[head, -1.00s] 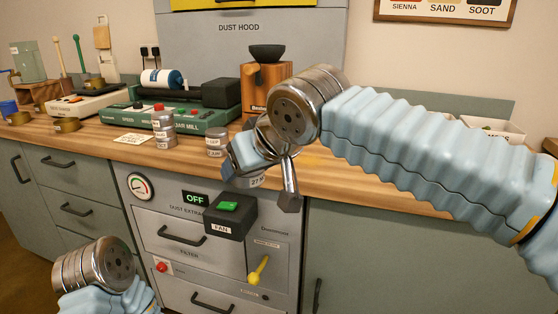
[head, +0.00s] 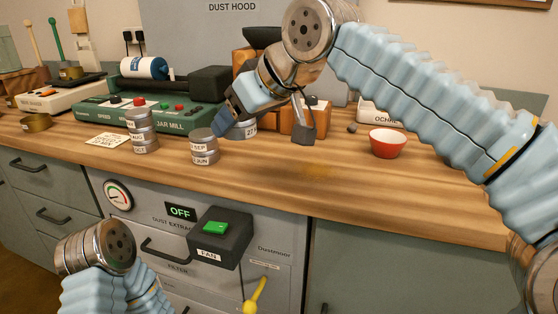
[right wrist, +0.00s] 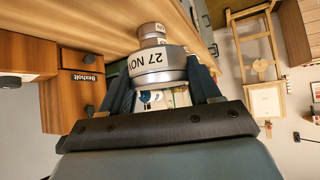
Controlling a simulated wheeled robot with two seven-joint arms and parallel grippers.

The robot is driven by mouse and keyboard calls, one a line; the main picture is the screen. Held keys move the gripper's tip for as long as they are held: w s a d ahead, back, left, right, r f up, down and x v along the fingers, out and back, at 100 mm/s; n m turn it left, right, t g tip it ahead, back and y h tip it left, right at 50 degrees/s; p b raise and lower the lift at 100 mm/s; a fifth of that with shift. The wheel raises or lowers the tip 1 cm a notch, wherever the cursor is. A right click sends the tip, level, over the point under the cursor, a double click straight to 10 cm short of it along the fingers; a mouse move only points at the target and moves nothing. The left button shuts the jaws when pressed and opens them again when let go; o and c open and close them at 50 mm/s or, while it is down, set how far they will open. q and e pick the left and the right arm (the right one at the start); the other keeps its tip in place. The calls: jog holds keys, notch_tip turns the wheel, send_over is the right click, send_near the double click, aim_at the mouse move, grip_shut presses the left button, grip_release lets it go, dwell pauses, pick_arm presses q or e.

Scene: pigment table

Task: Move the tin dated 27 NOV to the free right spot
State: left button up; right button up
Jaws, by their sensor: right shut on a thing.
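The tin labelled 27 NOV (right wrist: 158,62) is a round grey metal tin with a white label, held between the fingers of my right gripper (right wrist: 165,85). In the head view the tin (head: 243,130) is partly hidden by the right gripper (head: 262,128), just right of a stack with SEP and JUN labels (head: 204,147). I cannot tell whether it touches the counter. Another stack with AUG and OCT labels (head: 142,132) stands further left. My left arm shows at lower left; its gripper fingers do not show.
A red bowl (head: 387,143) stands to the right. The green jar mill (head: 180,115) is behind the stacks. A fan switch box (head: 220,238) juts out below the counter.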

jog(key=w+d+f, duration=0.1)
jog(key=f, duration=0.1)
jog(key=w+d+f+b, duration=0.1)
jog(key=w+d+f, duration=0.2)
jog(key=d+f, duration=0.1)
jog(key=shift+w+d, duration=0.15)
jog(key=shift+w, duration=0.15)
jog(key=shift+w+d+f, duration=0.3)
jog(key=shift+d+f, duration=0.05)
jog(key=shift+f, duration=0.15)
jog(key=shift+w+d+f+b, duration=0.1)
jog(key=shift+f+b, duration=0.15)
jog(key=shift+f, duration=0.65)
jog(key=shift+w+d+f+b, duration=0.1)
jog(key=shift+f+b, duration=0.15)
jog(key=shift+f, duration=0.65)
jog(key=shift+f, duration=0.1)
